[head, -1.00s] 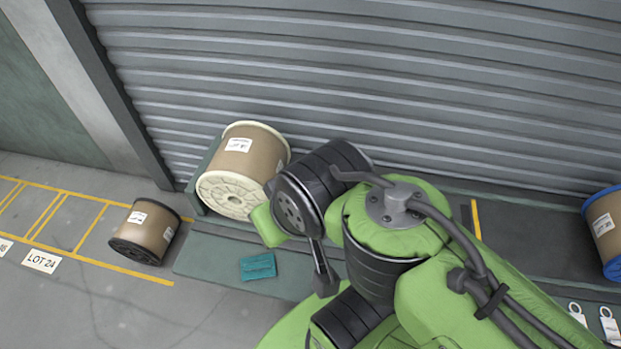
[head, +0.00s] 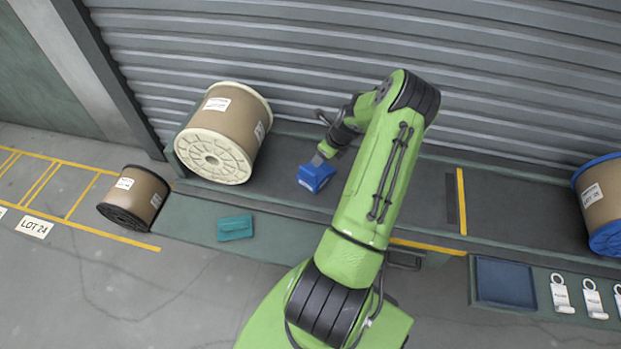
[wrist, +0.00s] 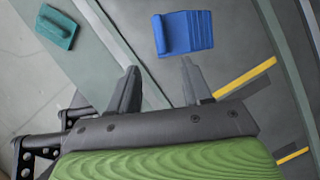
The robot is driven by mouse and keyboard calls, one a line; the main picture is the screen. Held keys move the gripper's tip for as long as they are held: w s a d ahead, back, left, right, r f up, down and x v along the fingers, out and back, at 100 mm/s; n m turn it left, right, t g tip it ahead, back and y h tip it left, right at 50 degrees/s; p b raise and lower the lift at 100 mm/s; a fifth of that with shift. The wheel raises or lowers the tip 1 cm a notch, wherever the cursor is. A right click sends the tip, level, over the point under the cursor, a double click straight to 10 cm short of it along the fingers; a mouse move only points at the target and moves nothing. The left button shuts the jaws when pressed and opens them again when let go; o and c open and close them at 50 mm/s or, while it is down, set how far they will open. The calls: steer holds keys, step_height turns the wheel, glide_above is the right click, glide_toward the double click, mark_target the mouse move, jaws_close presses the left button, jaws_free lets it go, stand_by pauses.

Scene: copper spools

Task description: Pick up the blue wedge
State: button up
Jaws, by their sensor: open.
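The blue wedge (head: 316,178) lies on the dark platform, to the right of the large cream-flanged spool, in the head view. It also shows in the wrist view (wrist: 186,33), with a raised block on its left and a ridged part on its right. My gripper (wrist: 160,78) is open and empty, its two fingers pointing toward the wedge. In the wrist view the wedge sits beyond the fingertips, nearer the right one. In the head view my gripper (head: 322,158) is right by the wedge, its fingers mostly hidden by the arm; I cannot tell whether they touch it.
A teal wedge (head: 235,228) lies on the green ledge at front left. The cream-flanged spool (head: 224,132) stands left of the blue wedge. A smaller black-flanged spool (head: 135,198) is on the floor. A blue-flanged spool (head: 603,205) is far right. A ribbed shutter (head: 480,70) closes off the back.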

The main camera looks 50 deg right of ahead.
mark_target(309, 171)
steer(key=b+x, duration=0.4)
steer(key=x, duration=1.1)
steer(key=shift+w+f+b, duration=0.1)
steer(key=shift+f+b, duration=0.15)
steer(key=shift+b, duration=0.15)
steer(key=shift+r, duration=0.1)
jaws_close()
